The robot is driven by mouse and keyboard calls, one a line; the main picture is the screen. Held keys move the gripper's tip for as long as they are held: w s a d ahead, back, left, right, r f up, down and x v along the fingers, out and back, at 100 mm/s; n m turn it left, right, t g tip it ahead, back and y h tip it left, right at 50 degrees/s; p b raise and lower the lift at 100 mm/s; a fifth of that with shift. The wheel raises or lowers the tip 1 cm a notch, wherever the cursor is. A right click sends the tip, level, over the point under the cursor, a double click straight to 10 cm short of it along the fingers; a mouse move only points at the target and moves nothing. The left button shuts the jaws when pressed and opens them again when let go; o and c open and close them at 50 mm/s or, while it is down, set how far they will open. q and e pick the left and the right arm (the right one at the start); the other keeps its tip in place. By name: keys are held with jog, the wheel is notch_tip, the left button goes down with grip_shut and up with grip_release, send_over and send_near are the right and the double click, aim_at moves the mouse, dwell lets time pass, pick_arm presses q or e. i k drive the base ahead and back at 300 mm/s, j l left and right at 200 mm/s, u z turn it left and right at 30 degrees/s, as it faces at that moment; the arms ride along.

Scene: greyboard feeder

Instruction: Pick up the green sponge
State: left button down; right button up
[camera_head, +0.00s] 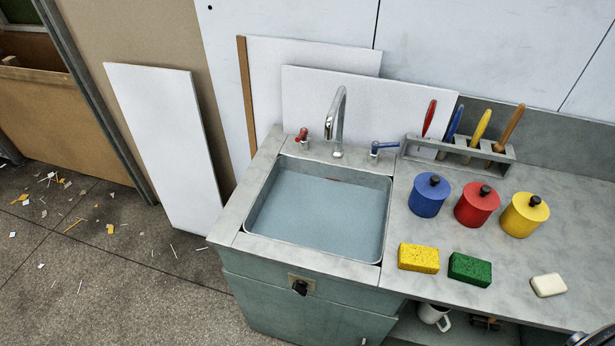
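The green sponge (470,269) is a small block lying flat on the grey counter, right of the sink. A yellow sponge (418,258) lies just to its left, with a narrow gap between them. Nothing covers the green sponge. A dark part, which looks like a piece of my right arm or gripper, shows at the bottom right corner, cut off by the picture edge. It is apart from the green sponge, and its fingers cannot be made out. My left gripper is not in view.
Blue (429,195), red (477,204) and yellow (524,214) lidded pots stand behind the sponges. A white soap bar (548,285) lies to the right. The sink (254,232) is on the left. A rack (458,153) holds several handled tools at the back. The counter's front edge is close.

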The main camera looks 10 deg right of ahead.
aim_at(463, 268)
jog(key=z, duration=1.8)
